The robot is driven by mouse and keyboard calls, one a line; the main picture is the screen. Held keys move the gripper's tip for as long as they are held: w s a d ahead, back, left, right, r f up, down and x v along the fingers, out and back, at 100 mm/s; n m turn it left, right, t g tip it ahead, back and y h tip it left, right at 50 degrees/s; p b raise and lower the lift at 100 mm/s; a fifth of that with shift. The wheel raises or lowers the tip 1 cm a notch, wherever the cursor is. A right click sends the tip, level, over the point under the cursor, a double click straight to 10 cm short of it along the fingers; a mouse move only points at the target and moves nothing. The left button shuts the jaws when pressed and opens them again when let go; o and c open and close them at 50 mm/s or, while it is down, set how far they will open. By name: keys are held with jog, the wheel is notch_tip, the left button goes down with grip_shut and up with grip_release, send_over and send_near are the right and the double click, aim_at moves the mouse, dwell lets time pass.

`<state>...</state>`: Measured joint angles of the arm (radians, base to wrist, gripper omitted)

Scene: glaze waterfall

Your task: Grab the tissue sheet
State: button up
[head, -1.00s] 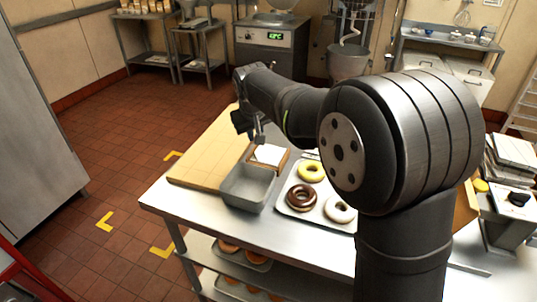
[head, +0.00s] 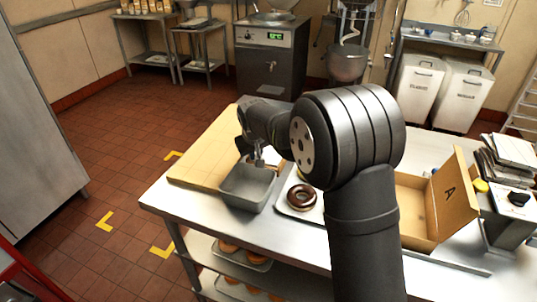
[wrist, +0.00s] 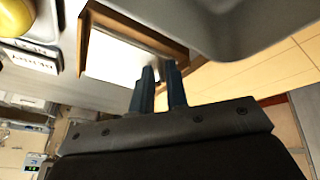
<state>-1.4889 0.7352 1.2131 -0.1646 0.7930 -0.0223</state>
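The white tissue sheet (wrist: 112,58) lies in a shallow wooden holder (wrist: 165,38), seen in the wrist view. In the head view my arm hides most of the sheet, and only a small part of the holder (head: 283,166) shows. My gripper (head: 257,163) is low over the holder, just behind the grey metal pan. In the wrist view the two blue-grey fingers (wrist: 160,70) are a short gap apart, with their tips in front of the sheet's edge near the holder's side. I see nothing clearly held between them. Whether the tips touch the sheet cannot be told.
The grey pan (head: 247,188) stands close in front of the holder. A tray (head: 284,209) with a chocolate donut (head: 301,197) is to the right. A wooden board (head: 205,165) lies left. An open cardboard box (head: 415,212) is at the right.

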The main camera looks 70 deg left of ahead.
grip_shut()
jog(key=shift+r, duration=0.1)
